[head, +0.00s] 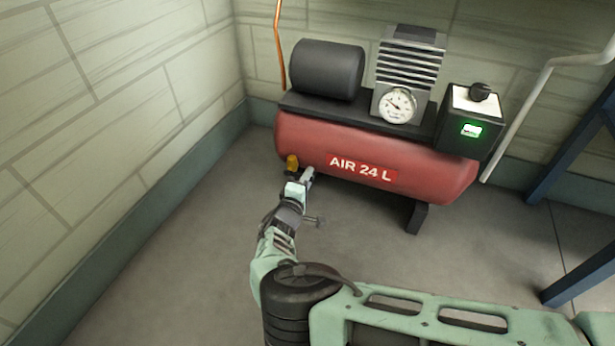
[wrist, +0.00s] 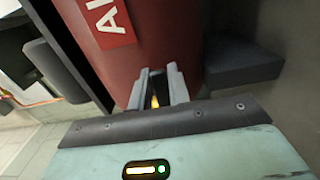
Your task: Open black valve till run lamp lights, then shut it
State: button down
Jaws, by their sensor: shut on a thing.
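The compressor's red tank (head: 440,170) fills the middle of the head view, marked AIR 24 L. A yellow valve knob (head: 292,163) sits low at its left end; a bit of yellow (wrist: 155,101) shows between the fingers in the wrist view. No black valve shows clearly there. A black knob (head: 479,91) tops the control box (head: 463,139) at right. The green lamp (head: 471,130) on the box's front is lit. My gripper is well away from the box.
A round white gauge (head: 398,105) is on the compressor, beside the black motor (head: 326,70). A black foot (head: 417,216) stands under the tank. Walls close in behind and left. A white pipe (head: 530,100) and blue frame (head: 575,150) are at right. Floor at left is clear.

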jog(key=shift+s+f, duration=0.1)
jog(key=shift+f, duration=0.05)
jog(key=c, duration=1.3)
grip_release()
jog(key=p+v, duration=0.6)
jog(key=v, duration=1.1)
jog(key=shift+s+a, duration=0.1)
jog(key=shift+s, duration=0.05)
